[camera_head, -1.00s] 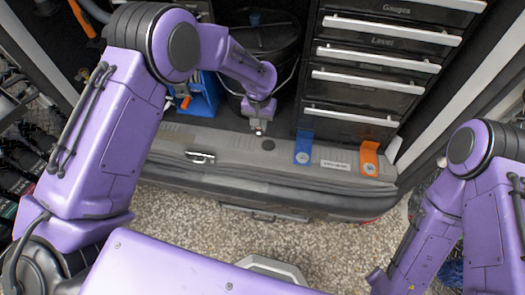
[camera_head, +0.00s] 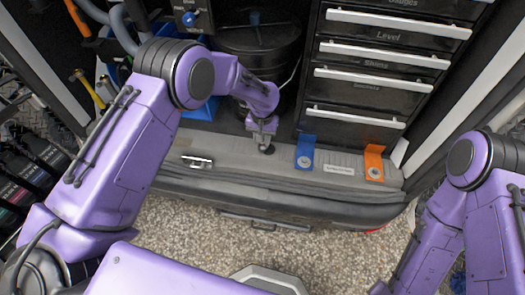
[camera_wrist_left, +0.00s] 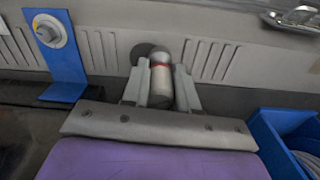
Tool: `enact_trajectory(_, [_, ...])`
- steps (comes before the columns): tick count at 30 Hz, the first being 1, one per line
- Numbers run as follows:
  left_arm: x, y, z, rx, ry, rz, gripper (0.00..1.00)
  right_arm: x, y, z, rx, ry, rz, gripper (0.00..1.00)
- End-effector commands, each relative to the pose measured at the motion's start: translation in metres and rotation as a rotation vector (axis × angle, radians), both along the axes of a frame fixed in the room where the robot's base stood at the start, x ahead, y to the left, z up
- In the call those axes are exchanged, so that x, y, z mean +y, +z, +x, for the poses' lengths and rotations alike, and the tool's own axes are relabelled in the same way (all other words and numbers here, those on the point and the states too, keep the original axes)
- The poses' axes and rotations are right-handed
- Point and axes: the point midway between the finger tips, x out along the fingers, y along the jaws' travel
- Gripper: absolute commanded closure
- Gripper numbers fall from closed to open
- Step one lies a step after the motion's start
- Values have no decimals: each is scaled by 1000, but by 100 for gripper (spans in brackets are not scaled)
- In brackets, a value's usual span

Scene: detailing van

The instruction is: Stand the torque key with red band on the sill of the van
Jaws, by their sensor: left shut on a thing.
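The torque key with red band (camera_wrist_left: 161,78) is a grey cylinder with a red ring near its top in the left wrist view. My left gripper (camera_wrist_left: 160,88) is shut on it, one finger on each side. In the head view my left gripper (camera_head: 264,137) points down over the sill of the van (camera_head: 232,168), close to a dark round spot (camera_head: 269,149) on the sill. That dark spot shows partly behind the key in the left wrist view (camera_wrist_left: 140,50). I cannot tell whether the key touches the sill. My right gripper is out of view.
A blue bracket (camera_head: 305,150) and an orange bracket (camera_head: 374,162) stand on the sill to the right. A metal latch (camera_head: 196,162) is on its left part. Behind are a black bucket (camera_head: 262,55), a blue bin (camera_head: 203,108) and a drawer cabinet (camera_head: 360,92).

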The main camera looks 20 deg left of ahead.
Motion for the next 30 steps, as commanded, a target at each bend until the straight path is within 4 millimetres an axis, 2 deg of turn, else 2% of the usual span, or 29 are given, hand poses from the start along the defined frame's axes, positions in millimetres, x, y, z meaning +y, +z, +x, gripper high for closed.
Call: enact_trajectory(30, [0,-19,0,-1,0,0,100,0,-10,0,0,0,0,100])
